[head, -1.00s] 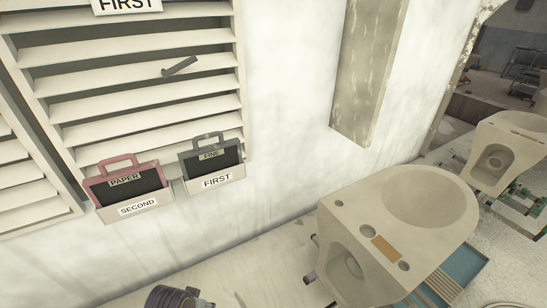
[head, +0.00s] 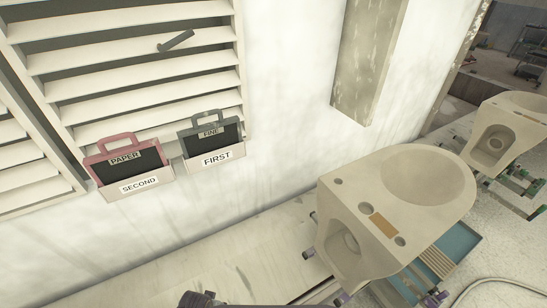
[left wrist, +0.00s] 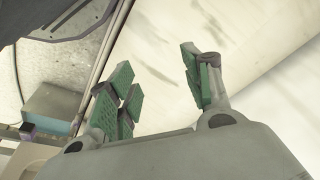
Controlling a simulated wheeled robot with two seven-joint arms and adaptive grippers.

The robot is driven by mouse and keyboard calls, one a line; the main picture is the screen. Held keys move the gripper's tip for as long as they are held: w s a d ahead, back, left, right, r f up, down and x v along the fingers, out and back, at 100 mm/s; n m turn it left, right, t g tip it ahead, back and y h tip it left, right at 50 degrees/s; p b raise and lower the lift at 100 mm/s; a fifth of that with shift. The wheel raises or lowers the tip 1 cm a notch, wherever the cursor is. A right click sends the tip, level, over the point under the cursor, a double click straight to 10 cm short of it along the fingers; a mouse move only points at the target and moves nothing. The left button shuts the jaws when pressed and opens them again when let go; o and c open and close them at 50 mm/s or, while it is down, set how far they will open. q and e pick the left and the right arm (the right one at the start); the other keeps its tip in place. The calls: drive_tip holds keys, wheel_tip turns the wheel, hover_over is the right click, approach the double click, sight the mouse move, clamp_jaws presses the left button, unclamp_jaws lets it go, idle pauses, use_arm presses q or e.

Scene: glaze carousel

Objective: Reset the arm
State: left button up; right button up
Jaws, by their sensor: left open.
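My left gripper (left wrist: 158,88) shows in the left wrist view with its green-padded fingers spread apart and nothing between them. It is above a pale, veined surface (left wrist: 250,45). A dark rounded part at the bottom edge of the head view looks like part of my own arm; no fingers show there. My right gripper is in neither view.
A red-framed PAPER pad (head: 125,163) and a grey FINE pad (head: 210,136) sit in wall holders marked SECOND and FIRST. A beige toilet (head: 352,212) stands at right, another (head: 507,128) farther back. A blue tray (head: 462,250) is beneath the nearer one.

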use_arm(q)
drive_tip(key=s+a+f, duration=0.1)
drive_tip(key=s+f, duration=0.4)
drive_tip(key=f, duration=0.3)
drive_tip(key=s+a+f, duration=0.1)
drive_tip(key=s+f, duration=0.4)
drive_tip(key=f, duration=0.3)
drive_tip(key=s+a+f, duration=0.1)
drive_tip(key=s+f, duration=0.3)
drive_tip(key=s, duration=0.3)
drive_tip(key=s+a+f+g, duration=0.1)
drive_tip(key=s+f, duration=0.3)
drive_tip(key=s, duration=0.3)
drive_tip(key=shift+s+a+f+g, duration=0.15)
drive_tip(key=shift+s+f+g, duration=0.05)
drive_tip(key=shift+f+g, duration=0.15)
